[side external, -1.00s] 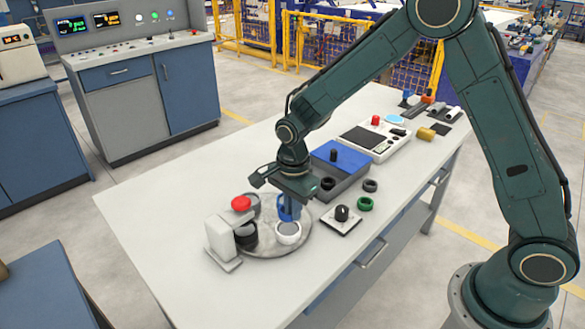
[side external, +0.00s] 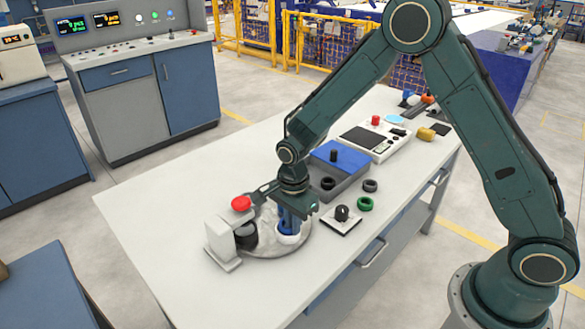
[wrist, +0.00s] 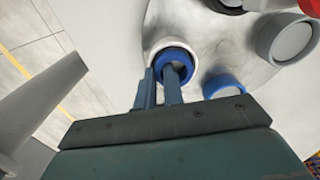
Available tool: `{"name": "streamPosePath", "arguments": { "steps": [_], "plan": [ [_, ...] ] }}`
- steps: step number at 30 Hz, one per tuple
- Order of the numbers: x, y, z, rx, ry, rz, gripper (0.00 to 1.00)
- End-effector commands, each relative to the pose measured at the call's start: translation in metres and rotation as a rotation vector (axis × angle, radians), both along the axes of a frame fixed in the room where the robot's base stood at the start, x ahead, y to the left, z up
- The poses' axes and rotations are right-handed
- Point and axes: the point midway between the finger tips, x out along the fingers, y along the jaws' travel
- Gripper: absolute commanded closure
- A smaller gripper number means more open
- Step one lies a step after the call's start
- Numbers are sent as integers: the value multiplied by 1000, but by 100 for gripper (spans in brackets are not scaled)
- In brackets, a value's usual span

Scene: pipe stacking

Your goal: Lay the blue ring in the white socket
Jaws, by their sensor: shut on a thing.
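The blue ring (wrist: 168,58) sits at the white socket (wrist: 184,51) in the wrist view, with the socket's pale rim showing around its far side. In the side view the white socket (side external: 288,239) is on the round grey plate (side external: 262,251), and the ring is mostly hidden by the fingers. My gripper (wrist: 160,80) is shut on the ring's wall, one finger in its hole and one outside. It points down over the socket (side external: 289,228). Whether the ring is fully seated cannot be told.
The plate also bears a blue socket (wrist: 222,85), a grey one (wrist: 290,40) and a black one (side external: 246,237). A black knob box (side external: 341,216), a green ring (side external: 365,204) and black rings (side external: 370,186) lie right.

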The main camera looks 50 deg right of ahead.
Motion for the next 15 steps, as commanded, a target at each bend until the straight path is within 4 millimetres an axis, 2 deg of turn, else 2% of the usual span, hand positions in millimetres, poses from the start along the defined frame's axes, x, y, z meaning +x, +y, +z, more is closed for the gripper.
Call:
{"name": "streamPosePath", "arguments": {
  "steps": [15],
  "plan": [
    [-1, 0, -12, 0, 1, 1, 100]
  ]
}}
